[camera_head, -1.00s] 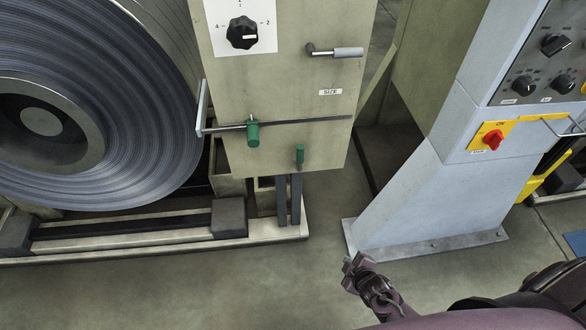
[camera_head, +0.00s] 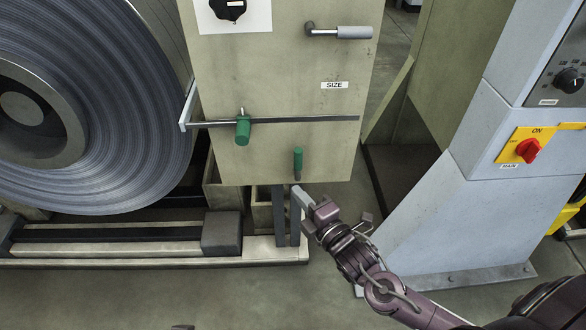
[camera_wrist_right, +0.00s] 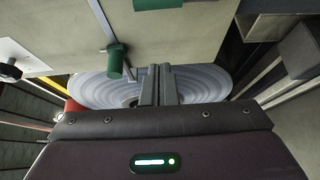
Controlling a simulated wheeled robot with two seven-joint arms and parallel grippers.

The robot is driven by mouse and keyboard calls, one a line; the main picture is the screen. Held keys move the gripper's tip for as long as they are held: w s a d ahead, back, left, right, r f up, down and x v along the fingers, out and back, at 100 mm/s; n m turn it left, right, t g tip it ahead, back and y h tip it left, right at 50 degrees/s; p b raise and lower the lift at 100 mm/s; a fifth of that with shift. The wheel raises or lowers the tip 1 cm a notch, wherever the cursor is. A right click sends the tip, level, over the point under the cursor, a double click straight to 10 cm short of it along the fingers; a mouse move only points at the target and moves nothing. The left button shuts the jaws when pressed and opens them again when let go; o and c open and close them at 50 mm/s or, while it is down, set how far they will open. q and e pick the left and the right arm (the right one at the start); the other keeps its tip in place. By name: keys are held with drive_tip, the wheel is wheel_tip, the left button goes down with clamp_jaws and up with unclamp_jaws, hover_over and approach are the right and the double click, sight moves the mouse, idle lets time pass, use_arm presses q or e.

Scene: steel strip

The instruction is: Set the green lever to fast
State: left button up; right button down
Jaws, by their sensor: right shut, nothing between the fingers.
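Two green levers show on the beige panel (camera_head: 220,80). One green lever (camera_head: 243,130) sits on the long horizontal bar. A smaller green lever (camera_head: 298,160) hangs near the panel's lower edge. I see no "fast" label. My right gripper (camera_head: 298,194) is shut and empty, its fingertips pointing up just below the smaller lever; contact cannot be told. In the right wrist view the shut fingers (camera_wrist_right: 158,85) are side by side. A green lever on a rod (camera_wrist_right: 116,62) shows left of them, and another green piece (camera_wrist_right: 155,3) is cut by the top edge.
A large steel coil (camera_head: 110,110) stands at the left. A grey handle (camera_head: 340,32) and a SIZE label (camera_head: 334,85) are on the panel's upper right. A grey console (camera_head: 460,200) with a red switch (camera_head: 528,150) stands at the right. Open floor lies below.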

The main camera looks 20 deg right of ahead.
sight(296, 167)
drive_tip(key=b+x, duration=0.2)
drive_tip(key=x, duration=0.8)
use_arm(q)
drive_tip(key=d, duration=0.1)
drive_tip(key=w+d+t+h, duration=0.1)
drive_tip(key=shift+d+f+m, duration=0.2)
drive_tip(key=shift+d+m, duration=0.1)
drive_tip(key=shift+d, duration=0.05)
use_arm(e)
drive_tip(key=d, duration=0.4)
drive_tip(key=shift+s+d, duration=0.1)
drive_tip(key=shift+s, duration=0.05)
drive_tip(key=shift+d, duration=0.1)
use_arm(q)
drive_tip(key=shift+t, duration=0.3)
use_arm(e)
drive_tip(key=shift+d+m, duration=0.15)
drive_tip(key=shift+m, duration=0.25)
